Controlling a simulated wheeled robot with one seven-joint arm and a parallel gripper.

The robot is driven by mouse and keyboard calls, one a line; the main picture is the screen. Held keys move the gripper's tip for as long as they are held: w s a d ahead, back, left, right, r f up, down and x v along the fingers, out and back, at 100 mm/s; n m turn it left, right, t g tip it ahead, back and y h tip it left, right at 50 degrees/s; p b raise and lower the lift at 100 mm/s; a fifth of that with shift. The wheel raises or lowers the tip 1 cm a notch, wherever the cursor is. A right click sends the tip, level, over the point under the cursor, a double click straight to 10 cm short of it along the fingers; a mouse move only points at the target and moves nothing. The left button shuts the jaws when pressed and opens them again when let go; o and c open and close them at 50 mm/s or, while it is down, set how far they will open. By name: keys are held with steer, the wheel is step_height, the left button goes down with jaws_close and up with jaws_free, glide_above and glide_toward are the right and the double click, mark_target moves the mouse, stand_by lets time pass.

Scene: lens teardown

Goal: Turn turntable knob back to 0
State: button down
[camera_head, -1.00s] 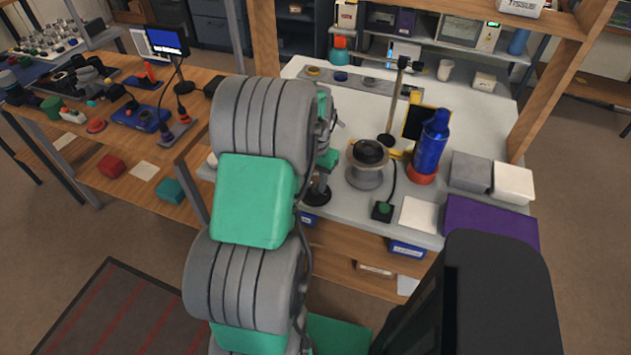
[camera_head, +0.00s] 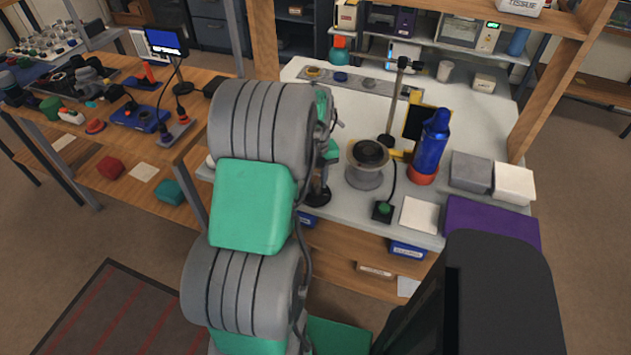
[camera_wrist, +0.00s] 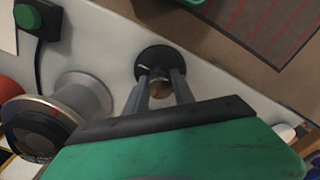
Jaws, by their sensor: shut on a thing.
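The turntable knob has a round black dial (camera_wrist: 152,55) with a small pale mark, seen from above in the wrist view. My gripper (camera_wrist: 160,77) points down on it, with its two grey fingers shut on the knob's middle part. The fingers hide part of the knob. In the head view the black round base (camera_head: 318,197) shows below my arm, and the grip itself is mostly hidden. The grey turntable (camera_head: 364,179) stands to the right with a black lens (camera_head: 369,153) on it. The turntable is also at left in the wrist view (camera_wrist: 88,95).
A black box with a green button (camera_head: 383,211), a blue bottle (camera_head: 431,147) on a red base and a dark stand post (camera_head: 396,100) are near the turntable. Grey and white blocks (camera_head: 512,183) lie farther right. The knob is near the bench's front edge.

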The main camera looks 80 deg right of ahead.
mark_target(316, 180)
steer(key=shift+n, duration=0.6)
steer(key=c, duration=1.1)
jaws_free()
steer(key=shift+o, duration=0.2)
step_height(316, 180, up, 8)
steer(key=shift+f+b, duration=0.1)
steer(key=shift+b, duration=0.25)
